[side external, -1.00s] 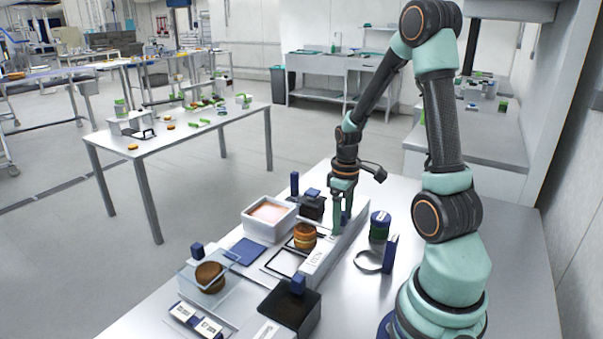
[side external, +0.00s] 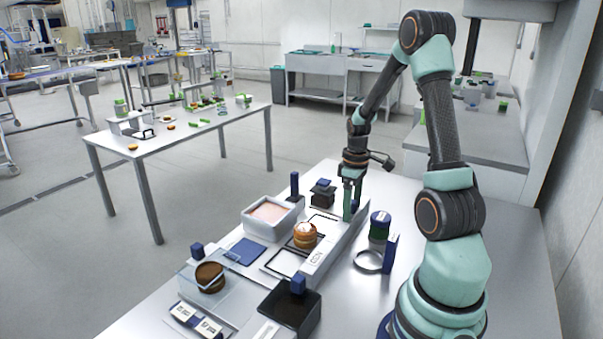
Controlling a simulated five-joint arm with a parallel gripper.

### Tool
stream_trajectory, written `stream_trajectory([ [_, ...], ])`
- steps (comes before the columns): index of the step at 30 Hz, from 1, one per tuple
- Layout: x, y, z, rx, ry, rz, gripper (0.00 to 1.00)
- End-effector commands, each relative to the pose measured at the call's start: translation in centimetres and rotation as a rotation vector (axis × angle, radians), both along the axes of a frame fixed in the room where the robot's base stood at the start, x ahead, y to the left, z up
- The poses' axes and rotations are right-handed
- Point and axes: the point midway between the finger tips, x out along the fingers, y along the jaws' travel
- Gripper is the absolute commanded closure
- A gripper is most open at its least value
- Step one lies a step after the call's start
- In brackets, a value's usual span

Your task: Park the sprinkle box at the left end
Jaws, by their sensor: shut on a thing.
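The sprinkle box appears to be the dark box with a blue top (side external: 322,197) at the far part of the near table. It is upright, left of my gripper (side external: 350,213). My gripper points down at the far end of a long white labelled strip (side external: 322,258). The contact point is too small to see clearly, and I cannot tell whether the box is clear of the table.
A white tray of pale pink filling (side external: 248,227), a round (side external: 305,239) and a black box with a blue knob (side external: 287,313) stand nearby. A clear-covered round (side external: 210,280) is front left. A dark blue-lidded jar (side external: 379,229) and a ring (side external: 368,262) stand to the right.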

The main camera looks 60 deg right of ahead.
Motion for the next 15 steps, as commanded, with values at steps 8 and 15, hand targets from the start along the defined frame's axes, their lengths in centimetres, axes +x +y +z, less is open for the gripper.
stream_trajectory([
  [8,0.1,-2.0,0.1,-0.006,-0.006,-0.002,0.56],
  [15,0.1,-3.5,0.1,-0.007,-0.006,-0.002,0.56],
])
